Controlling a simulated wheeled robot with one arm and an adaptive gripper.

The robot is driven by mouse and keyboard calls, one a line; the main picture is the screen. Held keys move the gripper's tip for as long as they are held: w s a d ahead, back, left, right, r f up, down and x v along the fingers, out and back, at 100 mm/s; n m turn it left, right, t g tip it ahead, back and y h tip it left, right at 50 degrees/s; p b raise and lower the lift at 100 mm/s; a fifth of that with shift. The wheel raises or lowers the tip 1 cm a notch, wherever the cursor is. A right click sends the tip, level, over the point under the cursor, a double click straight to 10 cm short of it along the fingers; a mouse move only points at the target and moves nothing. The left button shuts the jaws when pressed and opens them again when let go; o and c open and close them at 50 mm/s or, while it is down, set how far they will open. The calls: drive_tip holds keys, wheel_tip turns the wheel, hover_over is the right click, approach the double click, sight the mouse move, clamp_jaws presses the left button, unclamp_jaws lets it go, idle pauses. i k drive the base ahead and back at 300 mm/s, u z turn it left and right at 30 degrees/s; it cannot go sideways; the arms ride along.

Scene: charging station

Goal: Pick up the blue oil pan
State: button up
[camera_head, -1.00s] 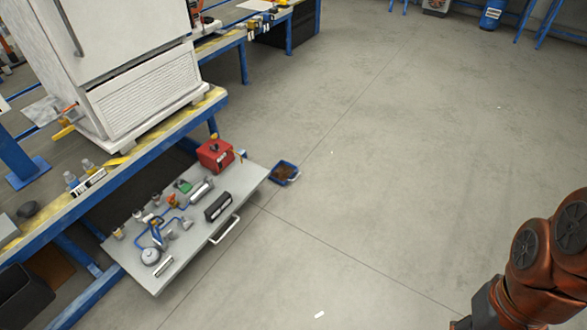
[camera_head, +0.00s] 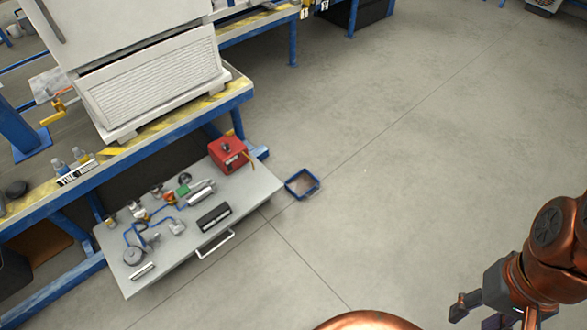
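The blue oil pan (camera_head: 303,184) is a small, shallow tray with a blue rim and a brownish inside. It sits on the concrete floor just right of the grey drawer's far right corner. My gripper (camera_head: 489,314) is at the bottom right, at the end of my copper-coloured arm, well apart from the pan. Its dark fingers are partly cut off by the frame's lower edge. One finger shows to the left and another part shows lower down, and I cannot tell how far apart they are.
An open grey drawer (camera_head: 190,236) with a handle juts out from the blue workbench (camera_head: 160,145). It carries a red box (camera_head: 228,153), a black case (camera_head: 213,217) and several fittings. A white cabinet (camera_head: 150,87) stands on the bench. The floor right of the pan is clear.

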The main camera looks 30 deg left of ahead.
sight(303, 182)
drive_tip(key=u, duration=0.7)
drive_tip(key=i, duration=0.95)
drive_tip(key=u, duration=1.35)
drive_tip(key=i, duration=0.35)
drive_tip(key=u, duration=0.25)
